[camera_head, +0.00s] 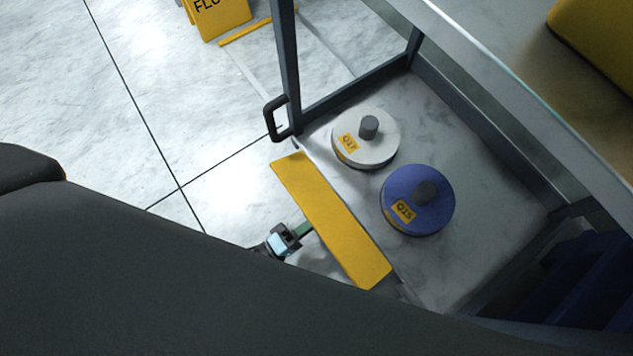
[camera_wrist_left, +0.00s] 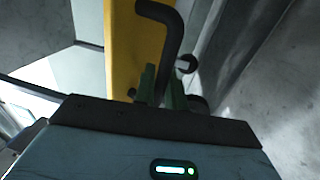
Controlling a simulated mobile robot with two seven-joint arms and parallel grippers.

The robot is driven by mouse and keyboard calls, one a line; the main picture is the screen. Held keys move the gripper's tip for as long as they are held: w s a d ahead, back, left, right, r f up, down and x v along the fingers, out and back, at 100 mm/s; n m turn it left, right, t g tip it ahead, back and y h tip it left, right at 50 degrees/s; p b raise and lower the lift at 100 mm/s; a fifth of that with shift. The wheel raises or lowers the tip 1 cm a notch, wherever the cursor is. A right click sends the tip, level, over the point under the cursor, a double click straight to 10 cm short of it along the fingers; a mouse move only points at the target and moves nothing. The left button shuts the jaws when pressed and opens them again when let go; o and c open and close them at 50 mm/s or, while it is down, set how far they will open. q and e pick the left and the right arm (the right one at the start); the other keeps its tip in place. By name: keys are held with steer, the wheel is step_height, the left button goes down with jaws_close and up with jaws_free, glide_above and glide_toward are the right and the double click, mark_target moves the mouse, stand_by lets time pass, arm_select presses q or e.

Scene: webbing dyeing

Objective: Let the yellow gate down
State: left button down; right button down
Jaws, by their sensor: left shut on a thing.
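The yellow gate (camera_head: 332,222) is a long flat panel along the open left side of the cart. Its broad face shows from above; I cannot tell its exact tilt. It also shows as an upright yellow strip in the left wrist view (camera_wrist_left: 122,45). A bent dark handle (camera_wrist_left: 172,30) stands in front of it there. My left gripper (camera_head: 304,230) is at the gate's outer left edge, and its green fingers (camera_wrist_left: 162,88) are closed around the handle's lower end. The handle is hidden in the head view. My right gripper is not in view.
A white spool (camera_head: 378,148) and a blue spool (camera_head: 408,188) stand on the cart's grey deck (camera_head: 475,255). A dark post (camera_head: 288,70) rises at the gate's far end. A yellow floor sign (camera_head: 222,18) stands beyond. The tiled floor left of the gate is clear.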

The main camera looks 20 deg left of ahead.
arm_select(q)
steer(key=shift+f, duration=0.15)
stand_by(0.3)
steer(key=c, duration=1.6)
jaws_free()
steer(key=shift+o, duration=0.2)
steer(key=shift+s, duration=0.1)
steer(key=v, duration=0.7)
steer(key=shift+s+a+f, duration=0.15)
steer(key=shift+s, duration=0.1)
